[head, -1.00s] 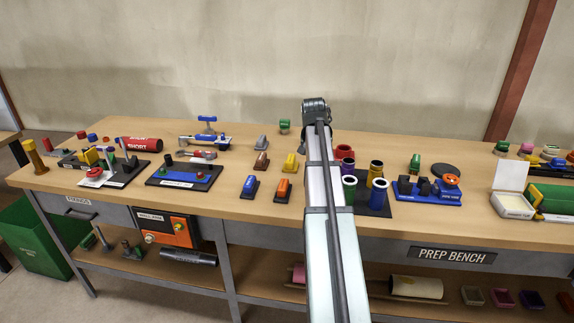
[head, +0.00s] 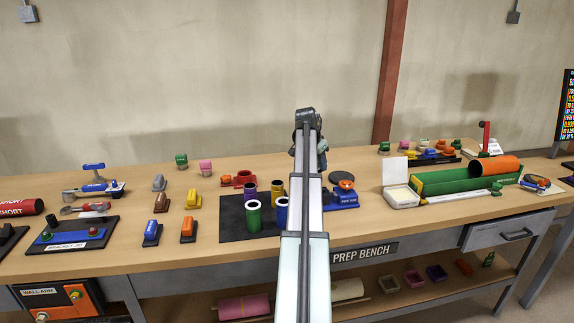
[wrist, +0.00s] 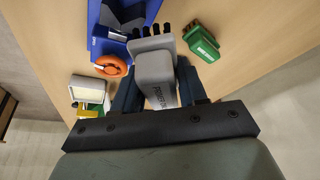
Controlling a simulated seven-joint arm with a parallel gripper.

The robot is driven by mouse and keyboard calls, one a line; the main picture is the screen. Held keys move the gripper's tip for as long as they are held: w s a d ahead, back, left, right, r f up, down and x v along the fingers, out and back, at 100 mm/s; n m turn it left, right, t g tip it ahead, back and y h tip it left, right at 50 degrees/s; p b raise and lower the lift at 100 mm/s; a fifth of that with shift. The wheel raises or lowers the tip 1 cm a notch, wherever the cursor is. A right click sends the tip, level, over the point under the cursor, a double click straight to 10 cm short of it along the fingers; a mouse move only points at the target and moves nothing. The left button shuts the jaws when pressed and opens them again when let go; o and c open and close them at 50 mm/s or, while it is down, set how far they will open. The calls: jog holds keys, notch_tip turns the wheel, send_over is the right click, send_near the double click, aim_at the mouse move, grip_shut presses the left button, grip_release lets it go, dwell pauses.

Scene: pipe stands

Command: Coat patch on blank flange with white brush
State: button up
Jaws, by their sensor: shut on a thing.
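My gripper (wrist: 152,95) is shut on the white brush (wrist: 155,75), a pale grey-white block with lettering and dark bristle tufts at its far end. The wrist view looks down on it over the bench. In the head view my gripper (head: 321,160) shows at the arm's far end, and the arm hides the brush. I cannot tell which thing is the blank flange, and no patch is distinguishable.
A green brush-like block (wrist: 202,42) lies right of the held brush. Upright pipe pieces (head: 253,215) stand on a dark mat left of my arm. An open white box (head: 400,196) and a green trough with an orange pipe (head: 495,167) are to the right. Bare bench lies between.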

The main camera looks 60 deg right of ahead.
jog(key=s+d+m+g, duration=0.1)
jog(key=s+d+m, duration=0.3)
jog(key=s+d, duration=0.8)
jog(key=m+g+y, duration=0.1)
jog(key=m+g, duration=0.1)
jog(key=m, duration=0.1)
send_over(405, 194)
jog(key=w+a, duration=0.1)
notch_tip(405, 194, down, 2)
jog(key=shift+w+a+f, duration=0.1)
jog(key=shift+a+f, duration=0.05)
jog(key=shift+f, duration=2.5)
jog(key=shift+f, duration=0.85)
jog(key=o, duration=1.2)
jog(key=c, duration=0.4)
jog(key=shift+o, duration=0.2)
jog(key=shift+r, duration=0.25)
